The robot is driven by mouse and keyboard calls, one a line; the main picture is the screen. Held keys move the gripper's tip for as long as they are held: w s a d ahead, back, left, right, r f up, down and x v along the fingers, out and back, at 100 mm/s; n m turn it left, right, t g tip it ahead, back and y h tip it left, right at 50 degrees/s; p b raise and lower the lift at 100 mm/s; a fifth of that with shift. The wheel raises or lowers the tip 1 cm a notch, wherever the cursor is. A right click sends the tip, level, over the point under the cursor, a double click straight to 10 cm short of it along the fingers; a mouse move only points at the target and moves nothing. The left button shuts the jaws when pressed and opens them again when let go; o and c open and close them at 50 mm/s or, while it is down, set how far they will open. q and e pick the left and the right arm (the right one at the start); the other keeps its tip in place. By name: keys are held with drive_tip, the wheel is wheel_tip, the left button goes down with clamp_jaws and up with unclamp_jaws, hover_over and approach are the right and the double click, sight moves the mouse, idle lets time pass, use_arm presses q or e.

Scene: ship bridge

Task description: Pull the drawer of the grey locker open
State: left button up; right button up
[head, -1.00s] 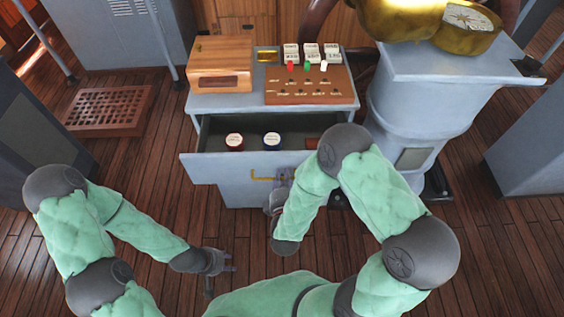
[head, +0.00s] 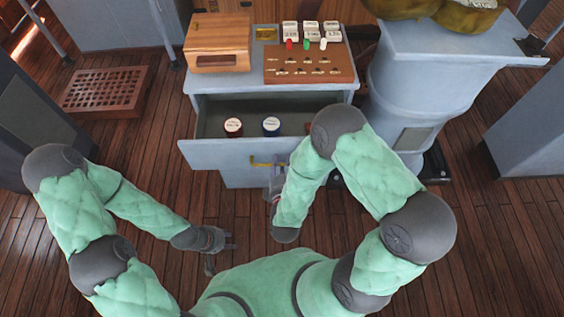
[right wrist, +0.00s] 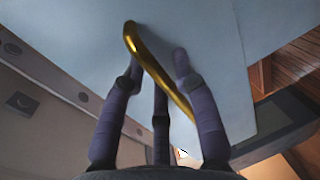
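The grey locker (head: 230,106) stands at centre, with its drawer (head: 215,155) partly pulled out. The open drawer shows a red-rimmed round tin (head: 233,125), a blue-rimmed round tin (head: 271,124) and, partly hidden by my arm, a brown item. The brass handle (head: 262,163) is on the drawer front. My right gripper (head: 277,180) is at the handle, largely hidden by my arm. In the right wrist view its fingers (right wrist: 158,65) lie around the brass handle (right wrist: 150,60), angled in on it. My left gripper (head: 232,240) is open and empty, low over the floor, left of centre.
A wooden box (head: 220,40) and a brown switch panel (head: 300,68) are on the locker top. A grey pedestal (head: 400,90) stands close on the right. A wooden grating (head: 105,90) lies at left. The plank floor (head: 150,160) before the locker's left side is clear.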

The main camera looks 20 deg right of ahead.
drive_tip(key=v, duration=0.6)
drive_tip(key=shift+a, duration=0.1)
drive_tip(key=shift+s+a+r, duration=0.1)
drive_tip(key=shift+s, duration=0.6)
drive_tip(key=s+a+f+m+g+y, duration=0.1)
drive_tip(key=a+f+m+g+y, duration=0.15)
drive_tip(key=f+m+g, duration=0.45)
drive_tip(key=a+f+m+g+y, duration=0.1)
drive_tip(key=f+m+g+y, duration=0.25)
drive_tip(key=f+m, duration=0.4)
drive_tip(key=s+f+m+g+y, duration=0.2)
drive_tip(key=s+f+g, duration=0.2)
drive_tip(key=s, duration=0.2)
drive_tip(key=shift+d+f+m, duration=0.25)
drive_tip(key=shift+f+m, duration=0.1)
drive_tip(key=shift+f, duration=0.05)
drive_tip(key=shift+s+d, duration=0.1)
drive_tip(key=shift+s, duration=0.05)
idle(1.4)
